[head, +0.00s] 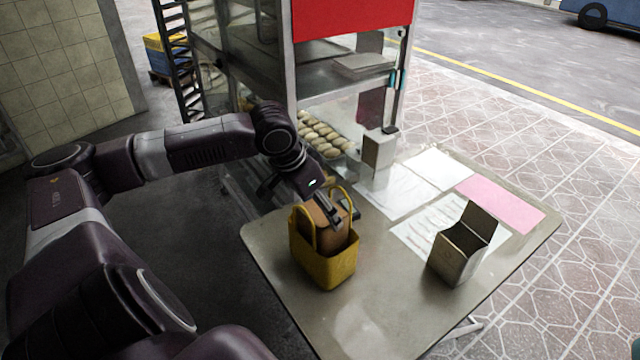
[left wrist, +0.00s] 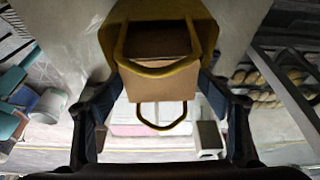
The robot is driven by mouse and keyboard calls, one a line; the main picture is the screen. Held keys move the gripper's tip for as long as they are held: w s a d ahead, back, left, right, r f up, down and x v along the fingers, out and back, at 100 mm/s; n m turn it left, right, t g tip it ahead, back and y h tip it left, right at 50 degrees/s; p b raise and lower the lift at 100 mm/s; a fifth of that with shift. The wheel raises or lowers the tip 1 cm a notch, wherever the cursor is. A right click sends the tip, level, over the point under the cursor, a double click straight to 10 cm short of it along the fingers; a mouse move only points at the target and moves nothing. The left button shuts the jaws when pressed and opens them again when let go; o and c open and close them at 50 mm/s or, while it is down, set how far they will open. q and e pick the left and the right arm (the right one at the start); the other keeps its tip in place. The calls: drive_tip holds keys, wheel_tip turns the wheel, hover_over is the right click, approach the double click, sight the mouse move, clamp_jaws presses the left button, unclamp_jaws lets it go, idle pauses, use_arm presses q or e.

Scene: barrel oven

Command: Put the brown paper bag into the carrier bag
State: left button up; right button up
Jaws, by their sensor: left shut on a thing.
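The yellow carrier bag (head: 325,268) stands upright on the table, its two loop handles raised. The brown paper bag (head: 322,230) is upright in the carrier bag's mouth, its lower part hidden by the yellow wall and its top above the rim. My left gripper (head: 334,208) reaches in from the upper left and is shut on the brown paper bag. In the left wrist view, the brown paper bag (left wrist: 160,80) is between the two fingers, with the yellow handles around it and the carrier bag (left wrist: 208,28) behind. My right gripper is not in view.
An open carton (head: 458,254) stands on the table (head: 375,315) at the right, another box (head: 378,152) at the back. White sheets and a pink sheet (head: 500,202) lie between. A tray of buns (head: 325,138) is by the oven. The front of the table is clear.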

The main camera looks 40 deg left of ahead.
use_arm(q)
drive_tip(key=shift+f, duration=0.15)
drive_tip(key=o, duration=1.5)
drive_tip(key=shift+s+a+r, duration=0.2)
drive_tip(key=shift+s+r, duration=0.1)
drive_tip(key=shift+r, duration=0.3)
drive_tip(key=v, duration=1)
drive_tip(key=shift+s+d+r, duration=0.1)
drive_tip(key=shift+s+r, duration=0.05)
drive_tip(key=shift+r, duration=0.15)
